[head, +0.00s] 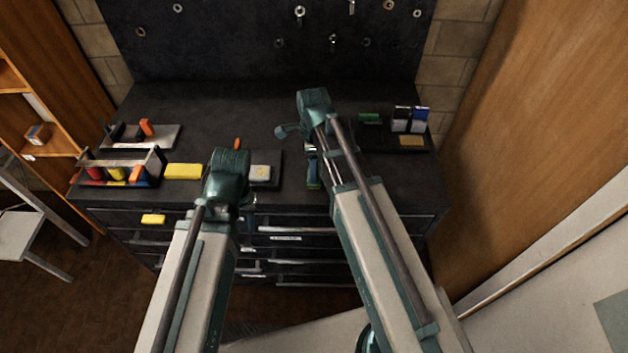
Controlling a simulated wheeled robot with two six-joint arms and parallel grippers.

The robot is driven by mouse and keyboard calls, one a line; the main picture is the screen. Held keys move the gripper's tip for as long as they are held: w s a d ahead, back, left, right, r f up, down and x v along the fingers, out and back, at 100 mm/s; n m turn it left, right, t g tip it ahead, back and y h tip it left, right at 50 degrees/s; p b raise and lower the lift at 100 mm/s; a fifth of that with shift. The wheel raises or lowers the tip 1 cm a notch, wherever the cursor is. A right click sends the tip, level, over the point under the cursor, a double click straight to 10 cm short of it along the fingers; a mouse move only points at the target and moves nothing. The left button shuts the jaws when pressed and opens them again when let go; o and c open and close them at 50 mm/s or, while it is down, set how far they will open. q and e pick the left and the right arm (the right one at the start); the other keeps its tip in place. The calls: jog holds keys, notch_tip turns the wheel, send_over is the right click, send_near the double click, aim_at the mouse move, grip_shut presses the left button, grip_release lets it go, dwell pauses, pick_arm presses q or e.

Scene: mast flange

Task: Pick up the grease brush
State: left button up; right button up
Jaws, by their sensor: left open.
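I cannot pick out the grease brush for certain. A small orange piece (237,143) shows just above my left arm, by a dark tray, and most of whatever it belongs to is hidden. My left arm reaches up to the front of the dark workbench (330,215). My left gripper (248,202) is mostly hidden behind the arm's teal joint, near the bench's front edge, and is open. I see nothing held in it. My right arm reaches over the middle of the bench. Its gripper cannot be made out clearly.
A tool caddy (118,170) and a yellow block (183,171) stand at the left. A tray (277,168) holds a pale block (260,172). A right-hand tray (384,146) holds small boxes. Drawers lie below. A pegboard (240,40) stands behind.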

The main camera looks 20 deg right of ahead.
notch_tip(320, 180, down, 4)
jog(key=b, duration=0.2)
jog(key=shift+d+r+b, duration=0.1)
jog(key=shift+r+b, duration=0.1)
jog(key=shift+b, duration=0.1)
jog(key=shift+r, duration=0.1)
grip_shut()
